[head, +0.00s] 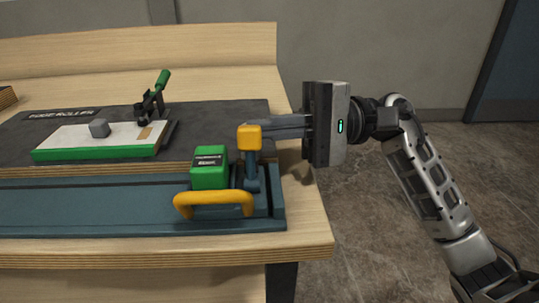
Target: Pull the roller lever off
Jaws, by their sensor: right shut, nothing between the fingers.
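The edge roller is a teal rail (90,207) along the front of the bench with a green block (209,168) and a yellow curved handle (213,203) at its right end. Behind the handle, a blue-grey lever post (250,175) stands upright with a yellow knob (249,137) on top. My right gripper (262,128) points left from the right side. Its shut fingers end at or just behind the knob; I cannot tell whether they touch it. My left gripper is not in view.
A white and green board (75,140) with a small grey block (99,128) lies on the dark mat (225,117). A green-handled toggle clamp (152,103) stands behind it. The wooden bench (310,232) ends at the right, with open floor beyond.

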